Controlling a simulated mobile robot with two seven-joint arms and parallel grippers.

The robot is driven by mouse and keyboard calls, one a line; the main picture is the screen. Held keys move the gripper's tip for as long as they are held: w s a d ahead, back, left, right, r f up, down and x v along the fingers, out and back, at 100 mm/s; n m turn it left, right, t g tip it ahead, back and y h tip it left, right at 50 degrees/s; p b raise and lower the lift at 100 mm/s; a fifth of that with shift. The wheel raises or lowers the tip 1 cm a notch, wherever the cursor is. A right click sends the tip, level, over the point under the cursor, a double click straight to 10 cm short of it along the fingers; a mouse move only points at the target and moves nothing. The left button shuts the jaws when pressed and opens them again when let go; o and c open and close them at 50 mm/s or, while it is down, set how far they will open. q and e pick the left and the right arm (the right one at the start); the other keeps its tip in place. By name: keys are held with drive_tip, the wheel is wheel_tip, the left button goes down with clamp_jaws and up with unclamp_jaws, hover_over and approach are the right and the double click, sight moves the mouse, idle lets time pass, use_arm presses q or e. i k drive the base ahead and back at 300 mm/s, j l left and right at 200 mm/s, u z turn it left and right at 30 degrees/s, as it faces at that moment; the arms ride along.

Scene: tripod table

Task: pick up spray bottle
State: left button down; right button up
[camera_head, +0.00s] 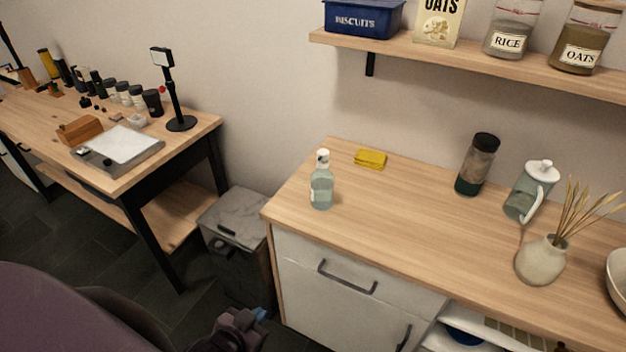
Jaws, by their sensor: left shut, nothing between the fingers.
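The spray bottle (321,182) is clear with a pale tint and a white top. It stands upright on the wooden counter (410,218), near its left end. My left gripper (254,318) shows at the bottom of the head view, low in front of the counter and well apart from the bottle. It is shut with nothing in it. Its lower part is cut off by the frame edge. My right gripper is not in view.
A yellow sponge (370,159) lies behind the bottle. A dark jar (476,164), a glass pitcher (530,190) and a vase (540,261) stand to the right. A grey bin (236,235) stands left of the counter. A shelf (480,68) hangs above.

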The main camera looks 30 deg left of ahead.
sight(322, 180)
drive_tip(key=i+j, duration=0.1)
drive_tip(key=j, duration=0.75)
drive_tip(key=i+j, duration=0.1)
drive_tip(key=j, duration=0.8)
drive_tip(key=z, duration=0.05)
